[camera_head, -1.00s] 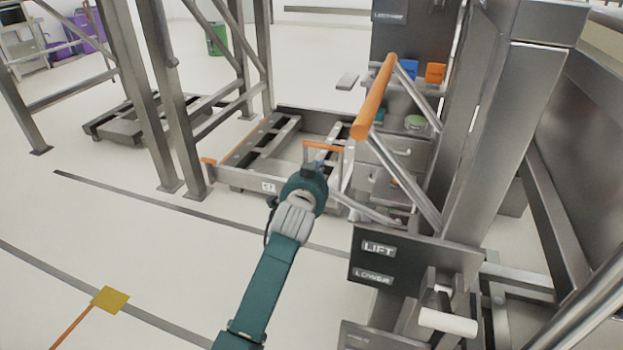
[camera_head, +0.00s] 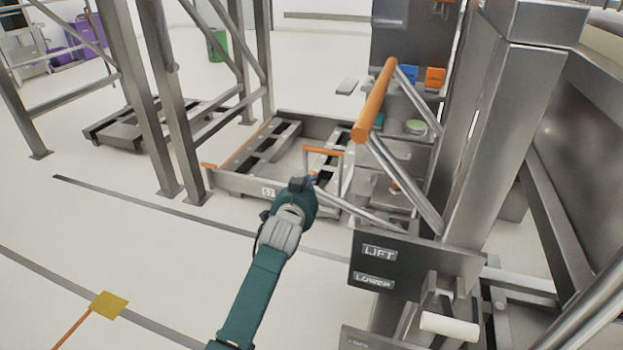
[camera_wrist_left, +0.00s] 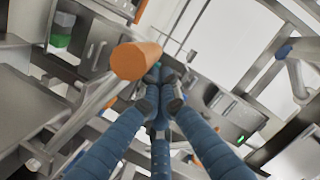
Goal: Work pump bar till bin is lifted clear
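The pump bar (camera_head: 375,98) has a thick orange grip on silver rods. The rods slope down to the grey column beside the LIFT and LOWER plate (camera_head: 415,268). The bar stands raised and tilted. My left gripper (camera_head: 303,184) is left of and below the orange grip in the head view, apart from it. In the left wrist view the orange grip (camera_wrist_left: 136,62) is beside my blue fingers (camera_wrist_left: 161,92). Nothing shows held between them; how far they are open is unclear. My right gripper is not in view. I cannot clearly identify the bin.
A low grey wheeled frame (camera_head: 235,183) with a numbered label stands behind my left arm. Tall steel posts (camera_head: 172,110) rise at left. Drawers (camera_head: 402,150) stand behind the bar. A white roller (camera_head: 449,325) is at the lower right.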

